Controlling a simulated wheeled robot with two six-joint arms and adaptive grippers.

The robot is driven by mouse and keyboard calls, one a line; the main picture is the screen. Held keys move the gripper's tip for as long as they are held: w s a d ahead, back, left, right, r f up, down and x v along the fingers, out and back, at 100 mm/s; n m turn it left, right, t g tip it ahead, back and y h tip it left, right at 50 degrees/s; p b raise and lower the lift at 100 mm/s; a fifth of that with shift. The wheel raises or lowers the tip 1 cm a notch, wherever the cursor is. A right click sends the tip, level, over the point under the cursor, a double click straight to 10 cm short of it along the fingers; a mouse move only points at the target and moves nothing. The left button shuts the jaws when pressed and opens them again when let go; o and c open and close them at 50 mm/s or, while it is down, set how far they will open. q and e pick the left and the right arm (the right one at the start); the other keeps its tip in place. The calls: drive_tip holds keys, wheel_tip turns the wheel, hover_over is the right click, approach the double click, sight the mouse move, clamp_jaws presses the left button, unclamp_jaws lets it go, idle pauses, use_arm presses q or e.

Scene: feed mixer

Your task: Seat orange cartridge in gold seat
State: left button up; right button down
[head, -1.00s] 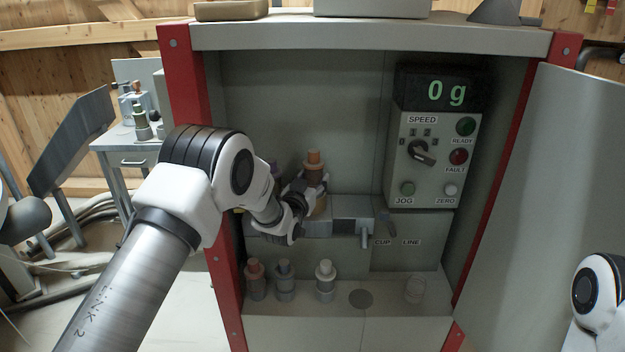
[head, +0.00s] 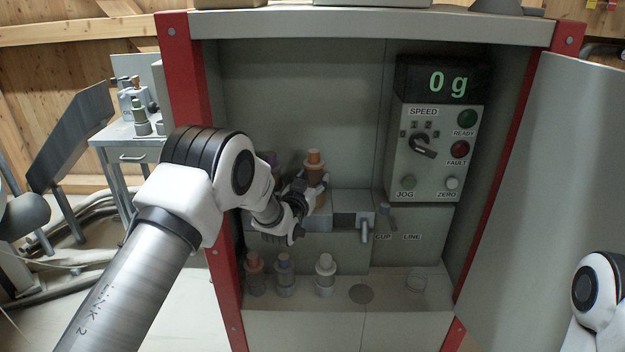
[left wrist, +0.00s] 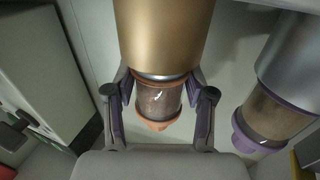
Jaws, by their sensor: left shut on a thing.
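The orange cartridge (head: 314,167) stands upright, orange cap up, in the cabinet in the head view. In the left wrist view, which shows it cap down, its clear body (left wrist: 160,100) sits between my gripper's fingers. My left gripper (left wrist: 159,98) is shut on it; in the head view this gripper (head: 312,190) reaches in from the left. The gold seat (left wrist: 163,35) is a gold cylinder in line with the cartridge, at its end away from the cap. A silvery rim shows where they meet; I cannot tell how deep the cartridge sits. My right gripper is out of view.
A purple-capped cartridge (left wrist: 262,120) on a silver cylinder stands beside the gold seat. The control panel (head: 433,150) is at right; the open door (head: 560,170) bounds that side.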

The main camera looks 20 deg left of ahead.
use_arm(q)
drive_tip(key=shift+f+b, duration=0.3)
drive_tip(key=shift+f, duration=0.15)
drive_tip(key=o, duration=1.4)
drive_tip(key=s, duration=1.2)
drive_tip(key=shift+a, duration=0.2)
